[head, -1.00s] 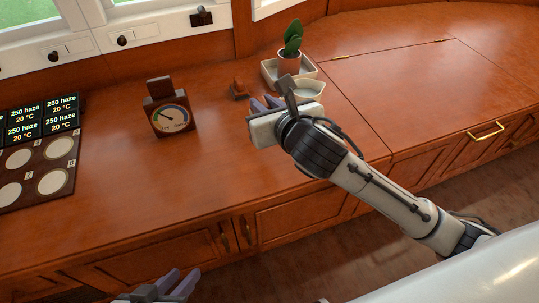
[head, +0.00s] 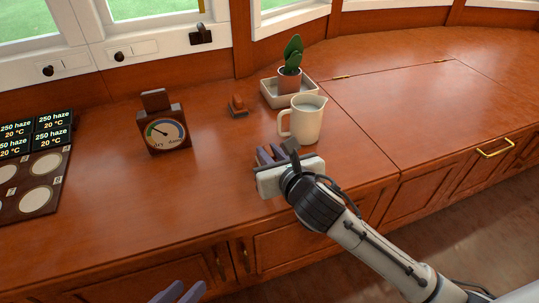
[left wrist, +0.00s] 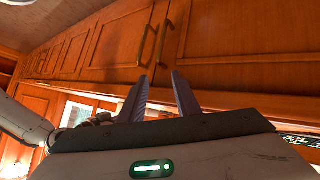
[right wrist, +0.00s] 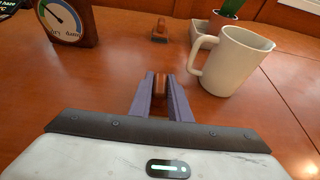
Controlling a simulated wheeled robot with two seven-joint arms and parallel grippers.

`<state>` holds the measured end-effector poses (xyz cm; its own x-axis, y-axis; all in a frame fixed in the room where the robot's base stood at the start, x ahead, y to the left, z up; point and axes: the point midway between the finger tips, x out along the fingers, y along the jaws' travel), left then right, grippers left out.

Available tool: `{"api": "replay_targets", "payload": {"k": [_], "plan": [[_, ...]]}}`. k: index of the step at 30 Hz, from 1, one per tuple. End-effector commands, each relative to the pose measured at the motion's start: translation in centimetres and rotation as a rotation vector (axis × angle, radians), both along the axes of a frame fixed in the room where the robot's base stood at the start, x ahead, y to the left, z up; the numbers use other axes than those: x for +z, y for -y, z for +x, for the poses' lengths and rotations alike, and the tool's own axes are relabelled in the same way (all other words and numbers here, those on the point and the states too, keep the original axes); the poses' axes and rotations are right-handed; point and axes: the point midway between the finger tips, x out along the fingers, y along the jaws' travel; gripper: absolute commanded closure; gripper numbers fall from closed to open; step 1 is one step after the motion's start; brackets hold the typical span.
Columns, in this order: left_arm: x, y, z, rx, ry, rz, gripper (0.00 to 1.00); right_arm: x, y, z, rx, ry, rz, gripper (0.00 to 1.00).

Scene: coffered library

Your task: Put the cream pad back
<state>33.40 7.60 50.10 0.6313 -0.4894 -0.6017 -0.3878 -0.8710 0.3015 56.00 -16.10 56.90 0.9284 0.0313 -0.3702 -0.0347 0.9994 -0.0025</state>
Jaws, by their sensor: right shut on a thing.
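My right gripper (head: 272,155) is low over the counter in front of the cream jug. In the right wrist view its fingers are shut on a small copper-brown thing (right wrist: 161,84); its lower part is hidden. A dark board (head: 58,181) at the far left carries round cream discs (head: 40,197) with letter labels; I cannot tell whether these are pads or bare spots. No separate cream pad shows in the open. My left gripper (head: 178,293) is at the bottom edge of the head view; its fingers (left wrist: 159,95) are open and empty in the left wrist view.
The cream jug (head: 304,120) stands beside the right gripper. A dial gauge (head: 164,132) stands left. Dark screens (head: 36,134) sit behind the board. The counter's middle is clear.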

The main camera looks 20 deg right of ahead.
Motion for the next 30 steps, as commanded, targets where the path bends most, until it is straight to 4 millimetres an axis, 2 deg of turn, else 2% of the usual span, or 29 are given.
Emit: {"api": "replay_targets", "payload": {"k": [5,6,9,20,26,30], "plan": [[0.0,-0.1,0.0,0.0,-0.004,0.005,0.7,-0.2,0.0,0.0,-0.001,-0.001,-0.001,1.0],[-0.1,-0.1,0.0,0.0,-0.005,0.006,0.7,-0.4,0.0,0.0,-0.001,-0.002,0.0,0.82],[-0.2,-0.1,0.0,0.0,-0.005,0.007,0.7,-0.3,0.0,0.0,0.0,-0.002,0.001,0.65],[-0.1,-0.1,0.0,0.0,-0.004,0.005,0.7,0.2,0.0,-0.2,0.001,-0.001,0.0,0.65],[0.4,-0.7,-0.1,0.001,-0.021,0.049,0.7,1.8,0.1,-3.5,0.002,-0.003,0.0,0.65],[-1.3,-1.5,-0.6,0.001,-0.07,0.102,0.7,2.9,0.2,-6.4,0.003,-0.005,-0.001,0.65]]}}
